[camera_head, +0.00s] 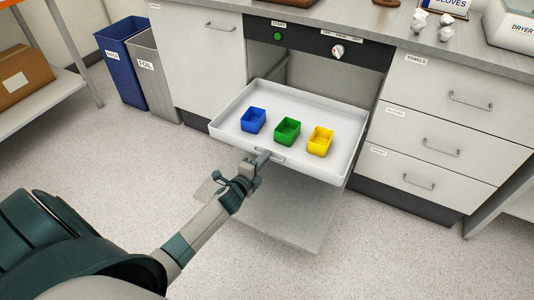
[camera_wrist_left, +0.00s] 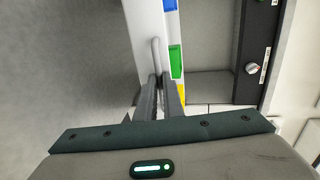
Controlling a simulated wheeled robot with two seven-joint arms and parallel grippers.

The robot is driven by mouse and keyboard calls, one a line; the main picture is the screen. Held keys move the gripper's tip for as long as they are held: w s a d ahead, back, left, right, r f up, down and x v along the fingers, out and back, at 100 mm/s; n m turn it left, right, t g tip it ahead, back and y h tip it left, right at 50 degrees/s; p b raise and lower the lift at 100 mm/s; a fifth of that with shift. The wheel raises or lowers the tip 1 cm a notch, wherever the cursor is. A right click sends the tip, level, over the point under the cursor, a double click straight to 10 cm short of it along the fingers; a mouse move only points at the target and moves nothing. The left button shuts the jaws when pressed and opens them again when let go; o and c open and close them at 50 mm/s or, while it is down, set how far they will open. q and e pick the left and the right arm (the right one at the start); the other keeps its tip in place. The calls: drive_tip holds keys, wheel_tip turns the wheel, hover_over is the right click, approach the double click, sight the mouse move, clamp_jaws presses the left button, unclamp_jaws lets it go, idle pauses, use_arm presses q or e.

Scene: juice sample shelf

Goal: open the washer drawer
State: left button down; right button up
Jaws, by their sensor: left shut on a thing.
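The washer drawer (camera_head: 227,124) is a white pull-out tray, extended well out below the dark control panel in the head view. It holds a blue cup (camera_head: 253,120), a green cup (camera_head: 287,131) and a yellow cup (camera_head: 320,141). My left gripper (camera_head: 262,158) is shut on the handle (camera_head: 276,159) at the middle of the drawer's front. In the left wrist view the grey handle (camera_wrist_left: 156,56) runs between my fingers (camera_wrist_left: 158,88), beside the white drawer front (camera_wrist_left: 143,40). My right gripper is not in view.
The control panel (camera_head: 300,38) has a green START button (camera_head: 278,36) and a white knob (camera_head: 337,51). An opened lower door (camera_head: 285,220) lies under the drawer. Drawers (camera_head: 450,140) stand at right; blue (camera_head: 125,62) and grey (camera_head: 150,75) bins at left. Floor in front is clear.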

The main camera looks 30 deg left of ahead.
use_arm(q)
drive_tip(key=c, duration=1.9)
unclamp_jaws()
drive_tip(key=shift+s, duration=0.1)
